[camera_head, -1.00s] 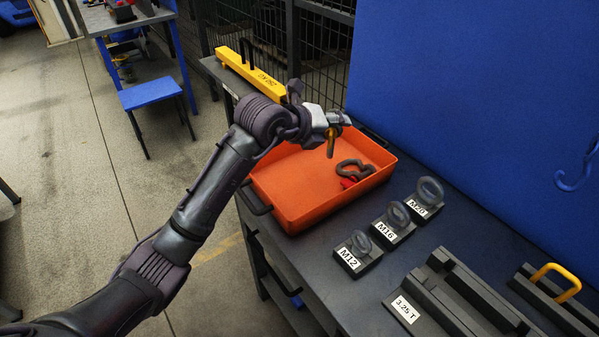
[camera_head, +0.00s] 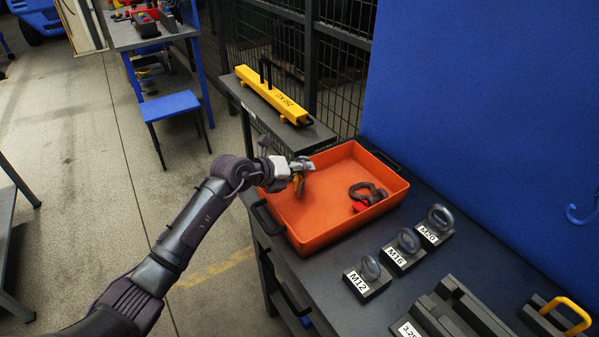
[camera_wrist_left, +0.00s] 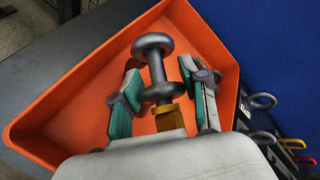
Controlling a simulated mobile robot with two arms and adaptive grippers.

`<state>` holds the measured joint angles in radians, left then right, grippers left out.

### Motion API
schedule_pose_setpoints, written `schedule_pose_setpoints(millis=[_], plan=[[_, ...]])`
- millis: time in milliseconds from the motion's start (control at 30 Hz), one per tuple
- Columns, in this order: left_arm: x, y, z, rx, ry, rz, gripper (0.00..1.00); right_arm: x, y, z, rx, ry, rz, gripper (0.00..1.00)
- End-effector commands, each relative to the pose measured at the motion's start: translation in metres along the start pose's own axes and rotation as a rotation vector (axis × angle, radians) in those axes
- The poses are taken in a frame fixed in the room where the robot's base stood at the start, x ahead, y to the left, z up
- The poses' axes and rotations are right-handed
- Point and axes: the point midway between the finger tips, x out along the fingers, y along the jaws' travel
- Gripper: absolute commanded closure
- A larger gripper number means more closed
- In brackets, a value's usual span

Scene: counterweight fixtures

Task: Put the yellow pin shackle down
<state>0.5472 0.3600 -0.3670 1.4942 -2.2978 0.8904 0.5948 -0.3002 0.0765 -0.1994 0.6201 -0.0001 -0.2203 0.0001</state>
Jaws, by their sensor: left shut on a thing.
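My left gripper (camera_head: 304,166) is shut on the yellow pin shackle (camera_head: 298,187) and holds it over the left part of the orange tray (camera_head: 325,236). In the left wrist view the shackle (camera_wrist_left: 158,72) shows as a grey shaft with two round ends and a yellow part near the palm. The left gripper's pads (camera_wrist_left: 164,95) stand on either side of it. The orange tray (camera_wrist_left: 75,92) fills the background there. I cannot tell whether the shackle touches the tray floor. My right gripper is not in view.
A grey shackle with a red part (camera_head: 367,195) lies in the tray's right side. Labelled eye-bolt stands, M12 (camera_head: 367,279), M16 (camera_head: 404,250) and M20 (camera_head: 436,226), stand right of the tray. A yellow beam (camera_head: 272,93) lies behind. The tray's middle is clear.

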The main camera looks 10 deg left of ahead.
Motion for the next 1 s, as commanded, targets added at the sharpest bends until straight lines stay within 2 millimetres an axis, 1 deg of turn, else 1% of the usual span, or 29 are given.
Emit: schedule_pose_setpoints(millis=[100, 433, 467, 500, 567, 600, 1000], plan=[[0.0041, 0.0049, -0.0031, 0.001, -0.004, -0.003, 1.0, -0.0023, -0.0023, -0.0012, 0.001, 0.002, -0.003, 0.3], [0.0061, 0.0076, -0.0051, 0.002, -0.004, -0.003, 1.0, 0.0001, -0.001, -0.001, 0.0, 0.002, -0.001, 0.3], [0.0061, 0.0083, -0.0058, 0.001, -0.002, -0.001, 0.51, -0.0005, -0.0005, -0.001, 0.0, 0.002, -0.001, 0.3], [0.006, 0.0082, -0.0058, 0.001, -0.001, -0.001, 0.44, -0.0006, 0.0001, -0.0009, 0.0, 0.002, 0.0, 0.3], [0.006, 0.0082, -0.0058, 0.001, -0.001, -0.001, 0.34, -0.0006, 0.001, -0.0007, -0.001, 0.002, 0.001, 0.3], [0.006, 0.0082, -0.0058, 0.001, -0.001, -0.001, 0.31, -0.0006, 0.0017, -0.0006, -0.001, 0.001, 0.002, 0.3], [0.0054, 0.0071, -0.005, 0.001, -0.002, -0.001, 0.31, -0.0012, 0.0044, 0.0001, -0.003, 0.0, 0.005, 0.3]])
